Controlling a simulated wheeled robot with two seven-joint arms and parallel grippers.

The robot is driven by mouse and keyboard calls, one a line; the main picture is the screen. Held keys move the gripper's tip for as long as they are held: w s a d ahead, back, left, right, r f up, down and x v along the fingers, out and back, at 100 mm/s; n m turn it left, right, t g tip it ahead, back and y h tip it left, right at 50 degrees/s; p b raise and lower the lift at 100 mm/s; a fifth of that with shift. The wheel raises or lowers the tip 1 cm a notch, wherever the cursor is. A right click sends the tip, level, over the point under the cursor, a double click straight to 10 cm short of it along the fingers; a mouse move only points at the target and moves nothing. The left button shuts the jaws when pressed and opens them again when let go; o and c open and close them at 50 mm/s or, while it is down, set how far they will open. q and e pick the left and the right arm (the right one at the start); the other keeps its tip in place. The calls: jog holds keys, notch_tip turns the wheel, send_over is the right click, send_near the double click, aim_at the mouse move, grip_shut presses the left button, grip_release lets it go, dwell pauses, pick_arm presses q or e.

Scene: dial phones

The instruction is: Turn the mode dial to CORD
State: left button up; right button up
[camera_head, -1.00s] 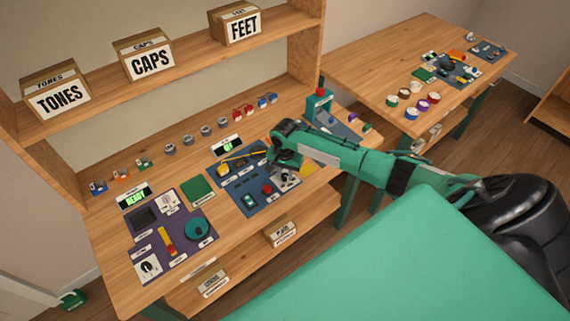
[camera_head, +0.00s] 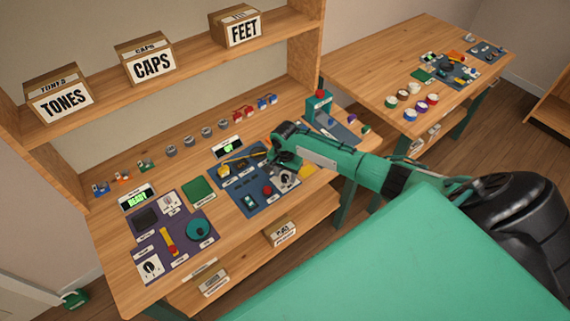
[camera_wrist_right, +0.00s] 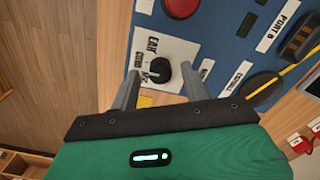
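The mode dial is a black round knob (camera_wrist_right: 158,68) on a white plate (camera_wrist_right: 172,48) with printed labels, one reading EAR; the others are too small or turned to read surely. In the head view the plate (camera_head: 289,180) sits on the blue panel's right side, partly behind my right gripper (camera_head: 282,165). In the right wrist view my right gripper (camera_wrist_right: 160,76) is open, with one finger on each side of the knob. Gaps show between the fingers and the knob. My left gripper is not in view.
A red button (camera_wrist_right: 181,7) and an oval dark piece (camera_wrist_right: 262,84) lie near the dial on the blue panel (camera_head: 242,199). A purple panel (camera_head: 190,255) with another dial (camera_head: 150,267) lies to the left. A green stand with a red top (camera_head: 319,103) stands behind my right arm.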

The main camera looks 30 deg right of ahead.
aim_at(285, 176)
jog(key=shift+r, duration=0.1)
notch_tip(285, 176, up, 14)
jog(key=b, duration=0.3)
dwell(0.3)
